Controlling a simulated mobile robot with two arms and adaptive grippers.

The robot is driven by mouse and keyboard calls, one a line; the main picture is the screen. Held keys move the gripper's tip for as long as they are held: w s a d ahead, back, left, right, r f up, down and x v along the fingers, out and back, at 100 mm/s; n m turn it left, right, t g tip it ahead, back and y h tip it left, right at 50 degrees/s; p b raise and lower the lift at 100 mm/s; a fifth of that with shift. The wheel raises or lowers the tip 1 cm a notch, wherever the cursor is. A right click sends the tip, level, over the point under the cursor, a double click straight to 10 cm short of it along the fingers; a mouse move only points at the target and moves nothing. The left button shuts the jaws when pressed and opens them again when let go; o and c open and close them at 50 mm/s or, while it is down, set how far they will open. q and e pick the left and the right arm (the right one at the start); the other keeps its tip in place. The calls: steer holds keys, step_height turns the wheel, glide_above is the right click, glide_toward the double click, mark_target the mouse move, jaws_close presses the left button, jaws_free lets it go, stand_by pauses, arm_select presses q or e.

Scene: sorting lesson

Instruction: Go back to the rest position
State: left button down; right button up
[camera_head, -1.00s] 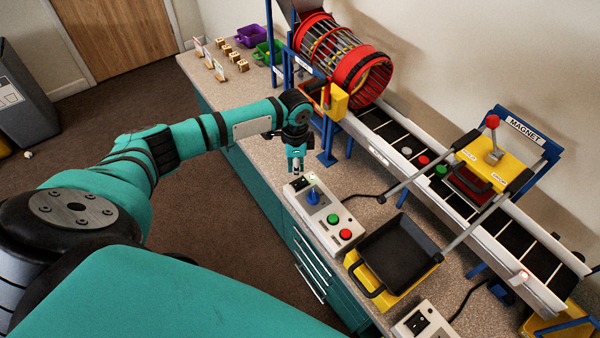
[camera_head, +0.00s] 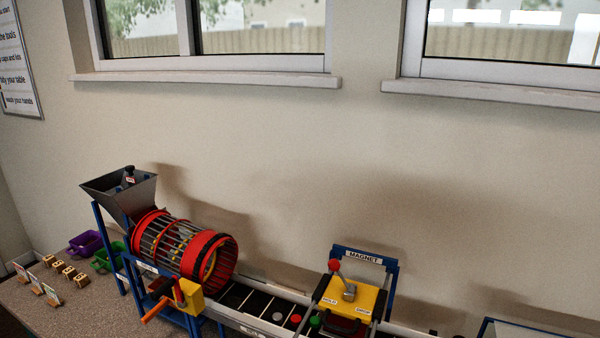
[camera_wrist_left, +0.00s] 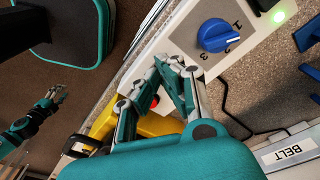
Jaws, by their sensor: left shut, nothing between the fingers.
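My left gripper (camera_wrist_left: 172,62) shows in the left wrist view. Its fingers are closed together with nothing between them, over the edge of a white control box (camera_wrist_left: 185,22). The box has a blue knob (camera_wrist_left: 217,35) and a lit green lamp (camera_wrist_left: 277,16). The fingertips look close below the knob; whether they touch the box I cannot tell. What seems to be my right gripper (camera_wrist_left: 57,94) is small at the left of that view, over the floor, its jaws too small to judge. Neither gripper shows in the head view.
In the head view, a red drum sorter (camera_head: 185,245) with a grey hopper (camera_head: 120,192) stands on the bench (camera_head: 90,312). A conveyor (camera_head: 250,300) runs right, under the yellow magnet unit (camera_head: 350,296). Purple (camera_head: 86,243) and green (camera_head: 108,257) bins stand left. A yellow tray (camera_wrist_left: 155,124) lies behind my fingers.

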arm_select(q)
steer(key=s+d+r+n+t+h, duration=0.1)
steer(key=s+d+r+n+t, duration=0.15)
steer(key=s+d, duration=0.65)
steer(key=s+a+r+n+y, duration=0.1)
steer(key=s+a+r+n, duration=0.15)
steer(key=s+a, duration=0.25)
steer(key=s+a+r+n+y, duration=0.1)
steer(key=s+a+r+n, duration=0.1)
steer(key=s+a+n, duration=0.3)
step_height(320, 180, down, 24)
steer(key=s+d+m, duration=0.1)
steer(key=s+a+f+g, duration=0.2)
steer(key=s+f, duration=1.5)
steer(key=f, duration=0.1)
steer(key=shift+s+a+f, duration=0.2)
steer(key=shift+s+a, duration=0.1)
steer(key=shift+a, duration=0.05)
